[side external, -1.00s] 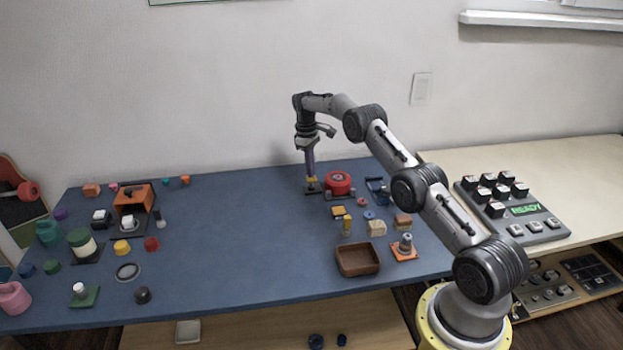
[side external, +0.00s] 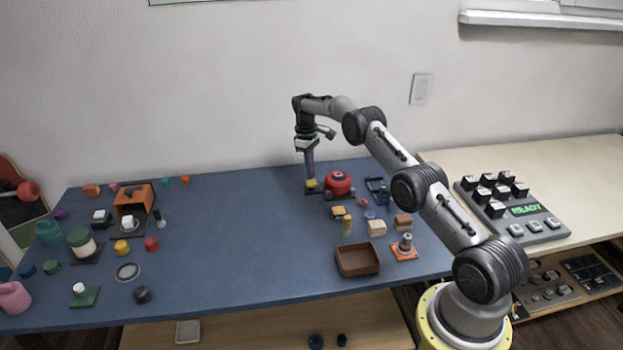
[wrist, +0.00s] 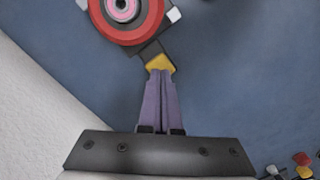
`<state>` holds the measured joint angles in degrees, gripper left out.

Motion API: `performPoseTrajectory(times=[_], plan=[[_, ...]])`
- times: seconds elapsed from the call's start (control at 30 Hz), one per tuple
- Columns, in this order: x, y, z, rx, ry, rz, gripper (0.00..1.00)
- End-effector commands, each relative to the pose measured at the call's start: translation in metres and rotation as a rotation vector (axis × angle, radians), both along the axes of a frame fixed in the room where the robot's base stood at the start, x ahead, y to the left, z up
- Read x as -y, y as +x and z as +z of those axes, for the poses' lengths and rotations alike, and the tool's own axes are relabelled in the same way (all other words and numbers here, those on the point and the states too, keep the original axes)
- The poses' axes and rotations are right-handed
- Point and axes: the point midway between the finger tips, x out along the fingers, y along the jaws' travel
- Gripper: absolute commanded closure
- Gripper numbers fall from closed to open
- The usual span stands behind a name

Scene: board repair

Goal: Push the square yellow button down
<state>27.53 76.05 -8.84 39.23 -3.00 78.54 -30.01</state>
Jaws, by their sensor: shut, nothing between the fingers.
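The square yellow button (side external: 312,184) sits on a dark base at the back of the blue table, just left of a round red part. My gripper (side external: 311,177) points down with its purple fingers together and empty, the tips right at the button's top. In the wrist view, the closed fingertips (wrist: 160,73) overlap the near part of the yellow button (wrist: 159,62), and its far part shows beyond them. The tips look to be touching it; how far it is pressed I cannot tell.
The red round part (side external: 338,183) stands close to the right of the fingers. A brown tray (side external: 358,260) and several small blocks lie nearer the front. An orange housing (side external: 134,196) and other small parts are at the left. The table's middle is clear.

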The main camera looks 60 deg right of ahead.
Motion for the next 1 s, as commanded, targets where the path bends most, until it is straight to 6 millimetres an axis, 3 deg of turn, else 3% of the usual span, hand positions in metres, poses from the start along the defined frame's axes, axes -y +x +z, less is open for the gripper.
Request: performPoseTrajectory(times=[0.2,0.4,0.87,0.97,1.0], plan=[[0.000,0.005,0.038,0.005,-0.002,0.000,1.00],[0.000,0.006,0.056,0.001,-0.001,0.000,1.00],[-0.004,0.008,0.060,0.001,0.000,0.006,1.00],[-0.011,0.016,0.082,0.032,-0.016,0.022,1.00],[-0.015,0.020,0.098,0.055,-0.027,0.030,1.00]])
